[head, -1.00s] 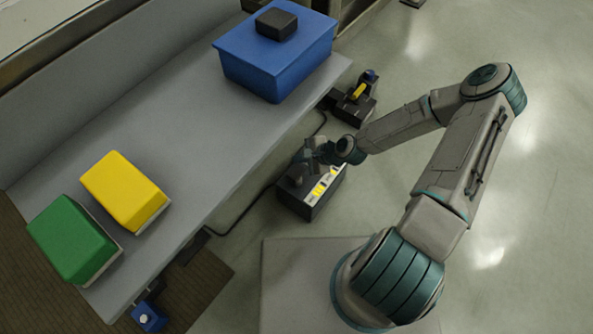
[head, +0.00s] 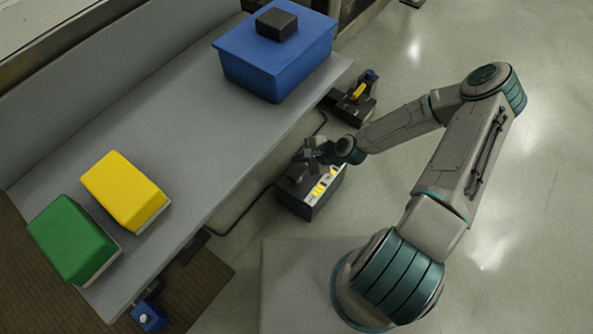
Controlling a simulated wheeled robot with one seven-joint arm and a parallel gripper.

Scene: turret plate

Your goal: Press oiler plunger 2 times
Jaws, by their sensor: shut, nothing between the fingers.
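My gripper (head: 300,162) points down over a dark box (head: 306,204) with a yellow and white striped label, beside the bench. The gripper is shut and empty. A dark round part (head: 296,173) shows on top of this box, close to the fingertips. I cannot tell whether the fingers touch it. No part is clearly marked as the oiler plunger, and the fingers and wrist hide part of the box top.
A grey bench (head: 190,130) runs along the left. On it are a blue bin (head: 275,70), a yellow block (head: 122,190) and a green block (head: 70,238). A dark unit with a yellow bar (head: 356,104) stands behind. A small blue box (head: 149,318) is at lower left.

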